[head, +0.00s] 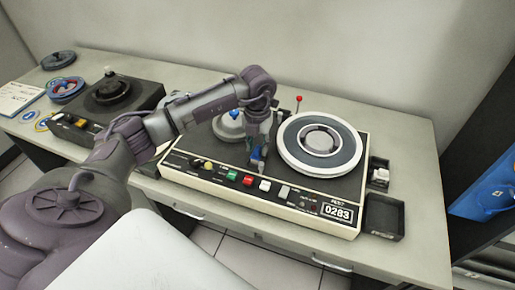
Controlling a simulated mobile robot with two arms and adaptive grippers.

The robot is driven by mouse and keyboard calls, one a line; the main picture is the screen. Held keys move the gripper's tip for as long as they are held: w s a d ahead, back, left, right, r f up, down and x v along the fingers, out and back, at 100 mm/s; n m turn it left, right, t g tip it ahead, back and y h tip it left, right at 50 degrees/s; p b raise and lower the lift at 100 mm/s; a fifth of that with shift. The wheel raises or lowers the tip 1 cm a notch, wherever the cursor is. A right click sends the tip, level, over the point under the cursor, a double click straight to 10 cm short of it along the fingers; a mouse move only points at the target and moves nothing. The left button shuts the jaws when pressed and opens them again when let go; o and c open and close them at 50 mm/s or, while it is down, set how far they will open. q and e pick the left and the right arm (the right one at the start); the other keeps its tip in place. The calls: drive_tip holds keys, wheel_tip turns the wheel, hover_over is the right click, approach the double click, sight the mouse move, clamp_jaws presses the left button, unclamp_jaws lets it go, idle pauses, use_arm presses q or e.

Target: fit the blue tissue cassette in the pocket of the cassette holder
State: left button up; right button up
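My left gripper (259,148) points down over the middle of the cream and black machine. I cannot make out the cassette holder's pocket for certain. Two small black trays stand right of the machine: the rear tray (371,182) has a white piece (380,175) in it, and the front tray (399,235) looks empty. My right gripper is not in view.
The machine (338,228) carries a large reel (320,143), a smaller grey reel with a blue knob (235,114) and a red-tipped lever (299,99). A second dark machine (142,98) stands left. The desk (420,150) is clear at the far right.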

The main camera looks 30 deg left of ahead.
sight(258, 148)
use_arm(q)
clamp_jaws()
drive_tip(key=shift+r+p, duration=1.95)
drive_tip(key=shift+r, duration=1.05)
